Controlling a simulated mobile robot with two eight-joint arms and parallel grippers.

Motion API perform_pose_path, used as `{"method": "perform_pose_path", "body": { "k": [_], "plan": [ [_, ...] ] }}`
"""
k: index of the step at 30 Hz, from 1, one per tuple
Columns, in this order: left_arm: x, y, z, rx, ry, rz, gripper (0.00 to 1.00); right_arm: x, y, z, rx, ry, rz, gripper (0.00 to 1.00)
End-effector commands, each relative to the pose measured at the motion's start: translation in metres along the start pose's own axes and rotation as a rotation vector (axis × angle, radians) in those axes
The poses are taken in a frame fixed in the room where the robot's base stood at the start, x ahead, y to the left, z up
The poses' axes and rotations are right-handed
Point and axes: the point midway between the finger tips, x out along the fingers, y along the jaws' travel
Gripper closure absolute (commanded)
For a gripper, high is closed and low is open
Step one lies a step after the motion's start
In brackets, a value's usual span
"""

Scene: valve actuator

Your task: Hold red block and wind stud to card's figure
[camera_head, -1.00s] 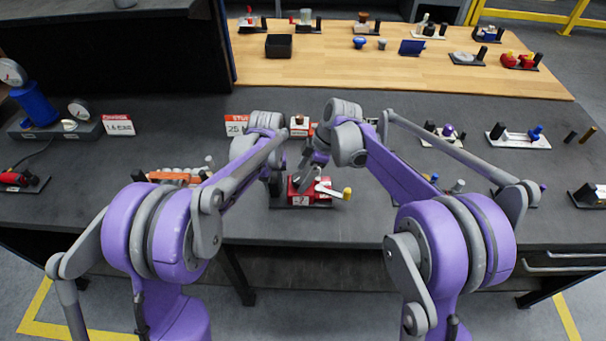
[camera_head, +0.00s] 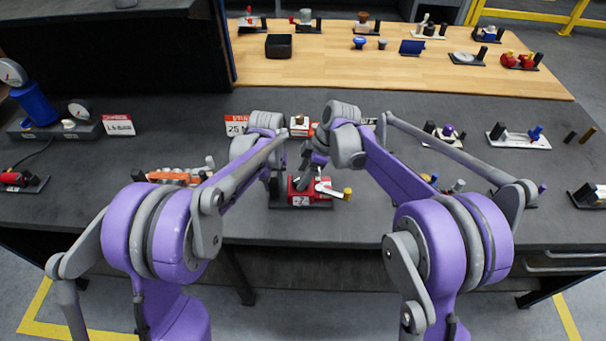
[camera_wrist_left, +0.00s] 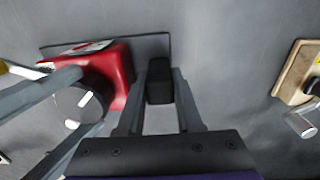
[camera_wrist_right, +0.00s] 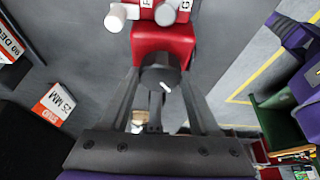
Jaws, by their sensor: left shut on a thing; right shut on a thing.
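The red block (camera_head: 309,190) stands on a dark base plate on the grey bench in the head view. A black post (camera_wrist_left: 160,82) rises from the plate beside it. My left gripper (camera_wrist_left: 158,95) is shut on this post. A round dark stud (camera_wrist_right: 160,79) with a white mark sticks out of the block (camera_wrist_right: 163,38). My right gripper (camera_wrist_right: 161,84) is shut around the stud; its fingers also show in the left wrist view. A card reading 25 MM (camera_wrist_right: 54,104) stands behind the block; it also shows in the head view (camera_head: 236,125). The block's small figure is unclear.
A white lever with a yellow tip (camera_head: 347,194) juts from the block's right side. An orange fixture (camera_head: 176,176) sits to the left, and a metal crank piece (camera_wrist_left: 301,124) shows in the left wrist view.

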Motion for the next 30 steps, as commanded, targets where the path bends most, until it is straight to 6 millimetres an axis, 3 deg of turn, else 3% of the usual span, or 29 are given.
{"method": "perform_pose_path", "body": {
  "k": [8,30],
  "plan": [
    [0.0016,-0.0002,0.0002,-0.002,0.000,0.000,1.00,0.0004,-0.0026,0.0000,0.092,-0.001,0.035,0.93],
    [0.0020,-0.0006,-0.0004,-0.003,0.001,-0.001,1.00,0.0004,-0.0056,-0.0018,0.557,0.000,0.226,0.92]
  ]
}}
